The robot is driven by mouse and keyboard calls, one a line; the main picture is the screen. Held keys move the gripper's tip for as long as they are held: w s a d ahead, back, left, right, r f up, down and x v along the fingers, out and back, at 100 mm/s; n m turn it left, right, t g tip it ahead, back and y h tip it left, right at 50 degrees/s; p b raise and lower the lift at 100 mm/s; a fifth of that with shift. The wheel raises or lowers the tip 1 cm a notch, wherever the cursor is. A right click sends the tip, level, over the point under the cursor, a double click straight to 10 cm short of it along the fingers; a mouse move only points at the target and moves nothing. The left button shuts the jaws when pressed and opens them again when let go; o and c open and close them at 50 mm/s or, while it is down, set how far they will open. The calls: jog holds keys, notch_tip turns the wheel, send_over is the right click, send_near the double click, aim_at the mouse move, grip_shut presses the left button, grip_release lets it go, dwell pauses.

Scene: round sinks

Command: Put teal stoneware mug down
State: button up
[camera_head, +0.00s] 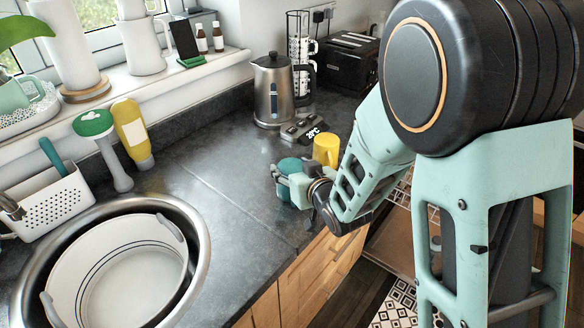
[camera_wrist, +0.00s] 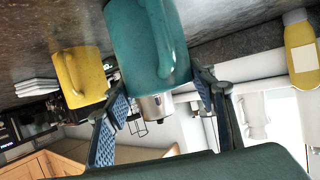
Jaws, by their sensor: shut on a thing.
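The teal stoneware mug (camera_head: 289,167) is at the front edge area of the dark countertop, left of the yellow mug. In the wrist view the teal mug (camera_wrist: 140,38) fills the upper middle, its handle facing the camera. My gripper (camera_head: 284,180) is shut on the teal mug, and the wrist view shows its two fingers (camera_wrist: 162,92) on either side of the mug's body. The mug is at or very close to the counter surface; I cannot tell whether its base touches. The gripper partly hides the mug in the head view.
A yellow mug (camera_head: 326,150) stands close on the right. Behind are a digital scale (camera_head: 303,130), a steel kettle (camera_head: 273,92) and a black toaster (camera_head: 346,64). A round sink (camera_head: 201,245) with a white tub (camera_head: 130,275) is at left. The counter between sink and mug is clear.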

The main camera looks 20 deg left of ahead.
jog(key=shift+f, duration=0.1)
jog(key=o, duration=1.4)
jog(key=shift+o, duration=0.2)
